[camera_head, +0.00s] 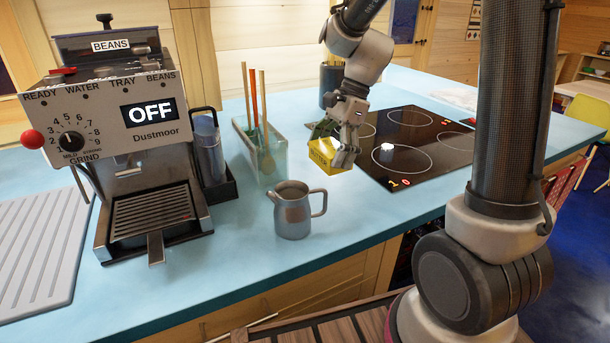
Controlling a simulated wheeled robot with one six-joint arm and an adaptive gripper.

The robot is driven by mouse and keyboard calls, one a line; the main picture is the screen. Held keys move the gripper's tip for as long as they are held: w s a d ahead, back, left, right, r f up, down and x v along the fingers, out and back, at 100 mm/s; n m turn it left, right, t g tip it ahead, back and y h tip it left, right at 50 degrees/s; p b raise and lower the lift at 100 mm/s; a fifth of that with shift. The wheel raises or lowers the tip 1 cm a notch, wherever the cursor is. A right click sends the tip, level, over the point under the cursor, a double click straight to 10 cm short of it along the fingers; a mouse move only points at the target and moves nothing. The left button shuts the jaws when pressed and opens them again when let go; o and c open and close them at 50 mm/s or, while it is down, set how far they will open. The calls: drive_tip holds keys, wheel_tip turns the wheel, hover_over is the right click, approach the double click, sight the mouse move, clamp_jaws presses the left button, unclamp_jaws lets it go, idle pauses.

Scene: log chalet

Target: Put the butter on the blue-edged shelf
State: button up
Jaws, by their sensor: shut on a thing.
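The butter (321,155) is a small yellow block with dark lettering. My gripper (335,150) is shut on it, at the near left edge of the black cooktop. The fingers and wrist cover part of the butter. I cannot tell whether it is touching the counter or held just above it. No blue-edged shelf can be made out in this view.
A metal pitcher (292,212) stands in front of the butter. A clear utensil holder (262,158) is to its left, then a coffee machine (140,150). The cooktop (425,150) lies to the right. Blue counter (230,260) is free at the front.

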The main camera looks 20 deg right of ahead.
sight(322, 197)
wheel_tip(322, 197, down, 9)
drive_tip(key=shift+f, duration=0.1)
idle(0.3)
drive_tip(key=o, duration=0.9)
drive_tip(key=shift+f, duration=0.15)
drive_tip(key=shift+o, duration=0.2)
